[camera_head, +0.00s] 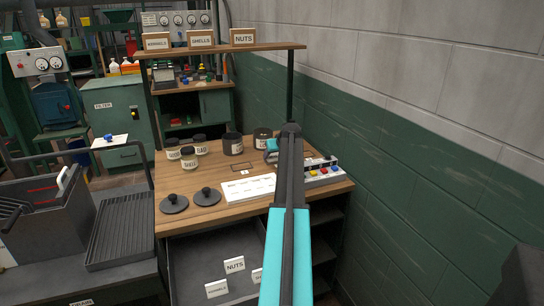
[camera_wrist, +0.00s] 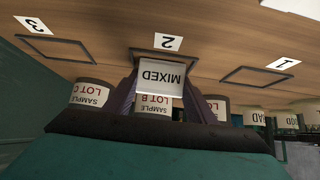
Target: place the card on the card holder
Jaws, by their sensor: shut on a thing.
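A white card reading MIXED (camera_wrist: 161,77) shows upside down in the middle of the wrist view. My gripper (camera_wrist: 160,95) is shut on it, with a finger at each side. The card is in front of the dark outline by the number 2 label (camera_wrist: 168,42); I cannot tell whether it touches the table. In the head view my gripper (camera_head: 271,150) is over the table, mostly hidden behind my arm, and the card is not clear. I cannot pick out an empty card holder with certainty.
Number 3 (camera_wrist: 33,25) and number 1 (camera_wrist: 283,62) labels mark other outlines. Jars, including the LOT C jar (camera_wrist: 91,95), stand close by. The wooden table (camera_head: 215,218) also carries black lids (camera_head: 207,196) and a switch box (camera_head: 322,171). A shelf (camera_head: 215,49) with cards spans above.

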